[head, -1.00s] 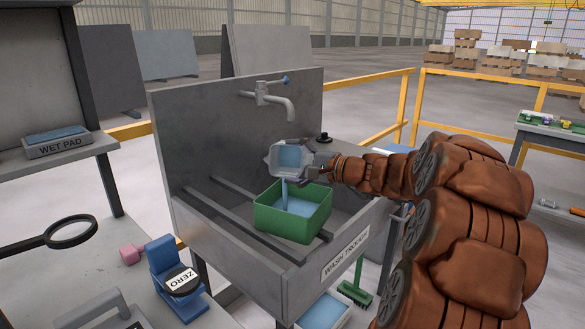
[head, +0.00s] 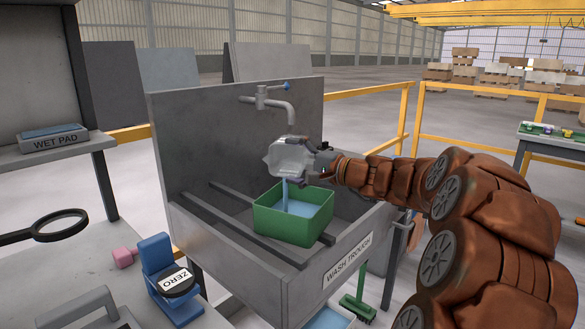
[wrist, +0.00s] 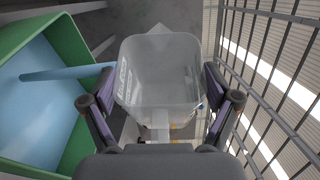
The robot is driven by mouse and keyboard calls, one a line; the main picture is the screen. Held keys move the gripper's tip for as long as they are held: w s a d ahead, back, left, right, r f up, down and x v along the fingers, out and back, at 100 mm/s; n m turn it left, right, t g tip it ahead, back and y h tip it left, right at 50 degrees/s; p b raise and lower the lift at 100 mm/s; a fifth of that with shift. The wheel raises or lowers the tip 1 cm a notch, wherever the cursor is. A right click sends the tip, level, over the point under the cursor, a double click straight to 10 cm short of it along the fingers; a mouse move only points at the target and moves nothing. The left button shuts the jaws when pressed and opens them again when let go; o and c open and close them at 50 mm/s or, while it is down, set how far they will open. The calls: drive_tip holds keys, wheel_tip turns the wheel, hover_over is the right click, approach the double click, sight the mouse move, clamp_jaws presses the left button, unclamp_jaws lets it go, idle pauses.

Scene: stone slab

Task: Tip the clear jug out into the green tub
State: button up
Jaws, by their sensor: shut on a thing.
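The clear jug (head: 290,156) is tipped above the green tub (head: 283,230), in front of the tap. My gripper (head: 318,162) is shut on the jug from the right. In the wrist view, the jug (wrist: 160,75) sits between the two fingers (wrist: 162,108), and its inside looks nearly empty. A thin blue stream (head: 284,192) falls from the jug into the tub. The tub stands on the rails in the wash trough and holds blue water (head: 300,208). The wrist view also shows the stream (wrist: 70,73) reaching the tub water (wrist: 38,105).
The grey wash trough (head: 335,258) has a tall back panel (head: 205,140) and a tap (head: 270,100) just above the jug. Yellow railings (head: 380,88) stand behind. A bench with a blue ZERO scale (head: 158,258) is at the lower left.

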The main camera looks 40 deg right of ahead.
drive_tip(key=shift+s+a+n+t+b, duration=0.3)
drive_tip(key=shift+n+b, duration=0.45)
drive_tip(key=shift+b, duration=1.6)
drive_tip(key=shift+s+a+n+t+b, duration=0.15)
drive_tip(key=shift+n+t+b, duration=0.45)
drive_tip(key=shift+b, duration=1.7)
